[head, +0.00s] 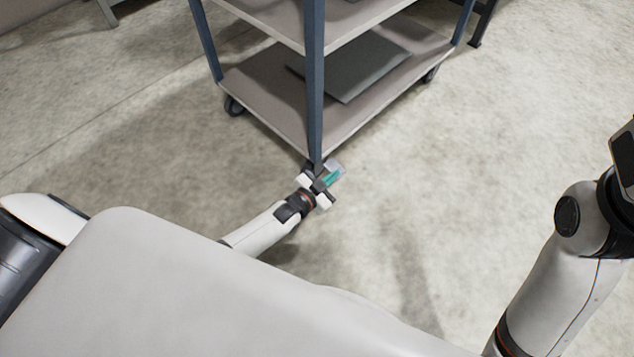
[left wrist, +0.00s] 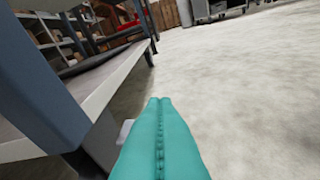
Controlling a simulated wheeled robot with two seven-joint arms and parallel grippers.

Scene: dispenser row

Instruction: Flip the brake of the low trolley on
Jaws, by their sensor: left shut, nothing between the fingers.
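The low trolley (head: 270,95) stands on the floor with blue-grey posts and grey shelves. Its lower shelf (left wrist: 110,85) and a near post (left wrist: 40,75) fill the left of the left wrist view. My left gripper (head: 331,178) is down at the trolley's near corner, below the post. Its teal fingers (left wrist: 160,135) are together with nothing between them. A pale grey part (left wrist: 122,130) shows just left of the fingers, partly hidden by them. I cannot tell whether they touch it. The brake lever cannot be made out clearly. My right arm shows at the right edge, its gripper out of view.
A flat grey panel (head: 365,65) lies on the trolley's lower shelf. Bare concrete floor (head: 450,180) is open to the right of the trolley. Stocked racks (left wrist: 55,40) and a grey cabinet (left wrist: 215,8) stand farther off.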

